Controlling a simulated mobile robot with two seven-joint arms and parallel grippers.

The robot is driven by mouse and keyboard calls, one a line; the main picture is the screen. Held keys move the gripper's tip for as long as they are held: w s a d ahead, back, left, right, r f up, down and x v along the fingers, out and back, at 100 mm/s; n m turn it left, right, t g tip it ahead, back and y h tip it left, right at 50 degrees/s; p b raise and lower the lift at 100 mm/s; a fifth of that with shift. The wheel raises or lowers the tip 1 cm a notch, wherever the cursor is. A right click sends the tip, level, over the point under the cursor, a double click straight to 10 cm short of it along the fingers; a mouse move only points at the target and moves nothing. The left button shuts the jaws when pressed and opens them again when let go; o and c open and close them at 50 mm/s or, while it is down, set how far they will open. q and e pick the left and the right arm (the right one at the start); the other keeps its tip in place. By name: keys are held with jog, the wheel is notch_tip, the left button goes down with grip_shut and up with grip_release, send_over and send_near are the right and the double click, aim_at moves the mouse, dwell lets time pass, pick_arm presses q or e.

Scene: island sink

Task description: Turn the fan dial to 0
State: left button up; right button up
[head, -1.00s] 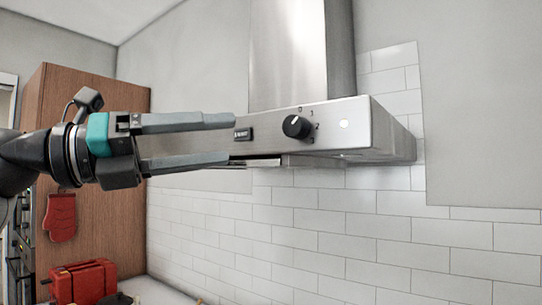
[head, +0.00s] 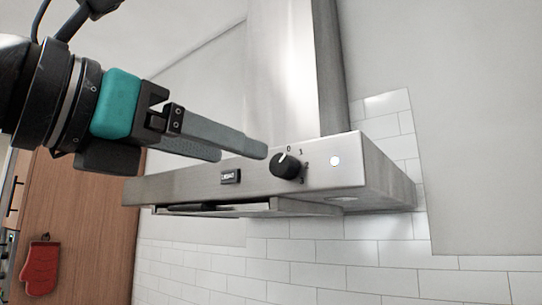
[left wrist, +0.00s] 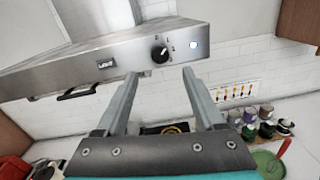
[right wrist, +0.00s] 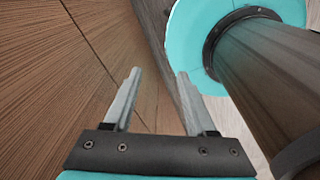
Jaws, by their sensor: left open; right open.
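The black round fan dial (head: 285,166) sits on the front of the steel range hood (head: 207,184). Its white pointer line is near the top, by the printed 0; 1 and further marks run down its right. My left gripper (head: 240,153) is open, its fingertips just left of the dial in the head view. In the left wrist view, the dial (left wrist: 159,54) appears beyond and between the two open fingertips (left wrist: 160,75), apart from both. My right gripper (right wrist: 159,74) is open and empty, away from the hood, and shows only in the right wrist view.
A small display (head: 230,177) and a lit white lamp (head: 334,161) flank the dial. A white tiled wall (head: 340,270) is behind. Below are several jars (left wrist: 265,125) and a green pan (left wrist: 268,163). A wooden cabinet (right wrist: 45,80) is near my right gripper.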

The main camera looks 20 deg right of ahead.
aim_at(278, 166)
pick_arm(q)
jog(key=p+x, duration=0.2)
jog(key=x, duration=0.6)
jog(key=shift+w+d, duration=0.1)
jog(key=shift+d, duration=0.1)
grip_shut()
